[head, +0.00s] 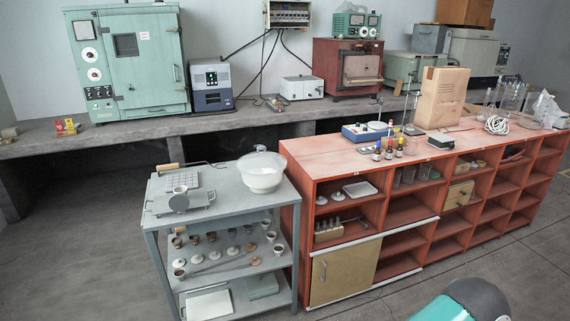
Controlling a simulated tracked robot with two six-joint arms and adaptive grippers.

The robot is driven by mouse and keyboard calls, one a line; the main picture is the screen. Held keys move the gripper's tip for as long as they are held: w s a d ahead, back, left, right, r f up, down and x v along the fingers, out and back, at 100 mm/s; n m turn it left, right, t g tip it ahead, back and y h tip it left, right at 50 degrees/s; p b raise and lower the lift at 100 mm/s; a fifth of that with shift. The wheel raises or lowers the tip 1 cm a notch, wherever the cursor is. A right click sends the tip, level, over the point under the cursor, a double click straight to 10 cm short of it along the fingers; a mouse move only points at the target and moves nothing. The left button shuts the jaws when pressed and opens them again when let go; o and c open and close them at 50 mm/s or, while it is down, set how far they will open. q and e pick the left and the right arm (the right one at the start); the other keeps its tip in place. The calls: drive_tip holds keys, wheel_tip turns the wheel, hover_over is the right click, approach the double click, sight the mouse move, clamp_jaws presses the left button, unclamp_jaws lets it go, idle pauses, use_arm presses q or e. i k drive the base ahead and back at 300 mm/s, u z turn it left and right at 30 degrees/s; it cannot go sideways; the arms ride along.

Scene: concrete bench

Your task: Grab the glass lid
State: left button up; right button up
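A whitish, translucent rounded vessel (261,180) stands on the top right of the grey metal cart. Its upper part looks like a pale dome with a small knob (260,148) on top. This may be the glass lid, but I cannot tell clearly at this size. I see no other clear glass lid. Neither of my grippers is in view. Only a teal and dark grey part of my own body shows at the bottom right edge.
The grey cart (152,209) also holds a rack and small metal ware; its lower shelves carry several small crucibles. A red shelf unit (300,150) stands close on its right, with bottles and glassware on top. Floor in front is clear.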

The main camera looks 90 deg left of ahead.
sight(262, 162)
drive_tip(key=z, duration=0.85)
drive_tip(key=i, duration=0.15)
drive_tip(key=u, duration=2.05)
drive_tip(key=i, duration=0.2)
drive_tip(key=u, duration=1.65)
drive_tip(key=i, duration=1.7)
drive_tip(key=z, duration=0.4)
